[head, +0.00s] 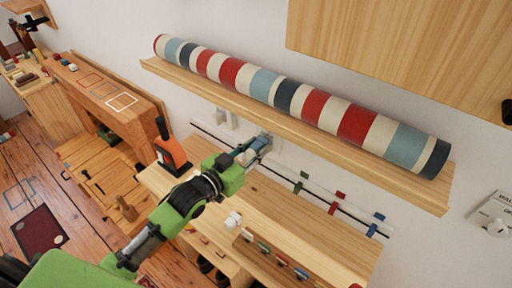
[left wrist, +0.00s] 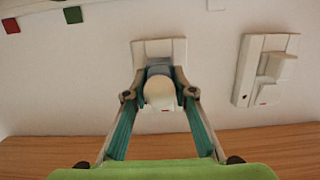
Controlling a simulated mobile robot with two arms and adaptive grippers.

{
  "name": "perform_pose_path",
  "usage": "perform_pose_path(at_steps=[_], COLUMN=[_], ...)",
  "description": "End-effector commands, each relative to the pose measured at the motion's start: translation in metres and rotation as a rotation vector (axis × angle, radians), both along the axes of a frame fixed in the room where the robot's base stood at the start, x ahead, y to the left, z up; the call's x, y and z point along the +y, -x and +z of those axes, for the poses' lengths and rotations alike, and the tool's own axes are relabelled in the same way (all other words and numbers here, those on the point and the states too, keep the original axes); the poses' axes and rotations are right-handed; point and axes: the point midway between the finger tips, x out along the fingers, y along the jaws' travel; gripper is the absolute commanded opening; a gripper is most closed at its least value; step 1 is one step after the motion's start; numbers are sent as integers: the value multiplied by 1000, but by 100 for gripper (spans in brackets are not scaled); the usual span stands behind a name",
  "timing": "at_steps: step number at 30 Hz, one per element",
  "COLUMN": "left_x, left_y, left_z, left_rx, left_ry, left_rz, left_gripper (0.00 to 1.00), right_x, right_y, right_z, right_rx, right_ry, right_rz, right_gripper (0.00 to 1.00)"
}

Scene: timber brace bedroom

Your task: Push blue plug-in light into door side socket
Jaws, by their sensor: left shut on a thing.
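My left gripper (head: 254,148) reaches to the wall under the long shelf and is shut on the blue plug-in light (head: 260,141). In the left wrist view the gripper (left wrist: 160,94) has a finger on each side of the light (left wrist: 160,70), which shows a blue-grey body and a pale round front. Right behind it is a white wall socket (left wrist: 142,49), partly hidden by the light. I cannot tell whether the light is fully seated or only against the plate. A second white wall fitting (left wrist: 246,75) is to the right in that view. My right gripper is not in view.
A striped roll (head: 300,98) lies on the shelf (head: 300,130) just above the gripper. A wooden bench (head: 300,212) below holds a white object (head: 233,219) and small coloured pieces. A rail (head: 345,215) with coloured tags runs right along the wall.

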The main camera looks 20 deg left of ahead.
Motion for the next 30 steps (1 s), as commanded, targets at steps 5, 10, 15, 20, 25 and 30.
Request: perform_pose_path(at_steps=[5,10,15,20,25,30], left_x=[0,0,0,0,-1,-2], left_y=[0,0,0,0,-2,-6], left_z=[1,1,0,0,0,0], left_rx=[-1,-1,-1,-1,-1,-2], left_ry=[0,0,0,0,0,2], left_rz=[0,0,0,0,0,0], left_gripper=[2,2,2,2,2,2], right_x=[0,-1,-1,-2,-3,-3], right_y=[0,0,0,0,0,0], right_z=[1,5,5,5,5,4], right_rx=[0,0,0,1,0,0], right_ry=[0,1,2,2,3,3], right_rz=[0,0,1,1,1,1], right_gripper=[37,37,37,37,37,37])
